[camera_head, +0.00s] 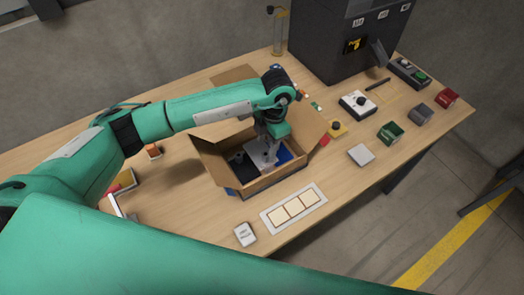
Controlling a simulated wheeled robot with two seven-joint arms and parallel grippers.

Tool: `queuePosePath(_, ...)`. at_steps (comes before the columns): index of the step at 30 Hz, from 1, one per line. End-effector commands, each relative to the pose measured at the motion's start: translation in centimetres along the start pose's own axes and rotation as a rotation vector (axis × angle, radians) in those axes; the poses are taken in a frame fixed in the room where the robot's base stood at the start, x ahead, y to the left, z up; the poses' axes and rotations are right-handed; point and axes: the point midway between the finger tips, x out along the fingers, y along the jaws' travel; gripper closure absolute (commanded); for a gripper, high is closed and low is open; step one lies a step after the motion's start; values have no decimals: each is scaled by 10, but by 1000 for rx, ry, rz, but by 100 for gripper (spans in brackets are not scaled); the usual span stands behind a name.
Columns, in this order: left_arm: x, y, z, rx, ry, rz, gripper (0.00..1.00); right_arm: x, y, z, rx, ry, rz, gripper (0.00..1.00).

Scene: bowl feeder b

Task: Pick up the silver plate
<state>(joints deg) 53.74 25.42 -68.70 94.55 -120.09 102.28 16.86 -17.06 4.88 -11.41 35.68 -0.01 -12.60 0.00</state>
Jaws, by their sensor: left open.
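An open cardboard box (277,180) stands near the middle of the table, its flaps spread. Inside it lie a silver-grey plate (254,161), a dark flat piece and a blue piece. My left gripper (270,158) points down into the box, over the silver-grey plate, its fingers open. The gripper hides part of the plate, and I cannot tell whether the fingers touch it. Another light grey square plate (361,155) lies flat on the table right of the box. My right gripper is not in view.
A white tray with cream squares (293,208) and a small white labelled block (245,234) lie in front of the box. Small green, grey and red boxes (446,97) stand at the right. A dark machine (340,40) stands at the back.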

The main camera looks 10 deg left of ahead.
Motion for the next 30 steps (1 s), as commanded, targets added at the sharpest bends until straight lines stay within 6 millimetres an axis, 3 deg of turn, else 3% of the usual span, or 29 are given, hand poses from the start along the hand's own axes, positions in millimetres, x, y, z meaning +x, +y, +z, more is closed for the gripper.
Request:
queuePosePath(5,14,-3,-2,1,4,-3,53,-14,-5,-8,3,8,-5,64)
queuePosePath(12,46,-4,-1,0,1,-2,53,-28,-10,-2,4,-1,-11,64)
queuePosePath(21,52,-4,-1,0,-2,-1,53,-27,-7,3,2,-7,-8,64)
queuePosePath(28,52,-4,-1,0,-1,-1,98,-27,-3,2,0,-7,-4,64)
queuePosePath(30,52,-4,-1,0,-2,-1,100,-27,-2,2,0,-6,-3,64)
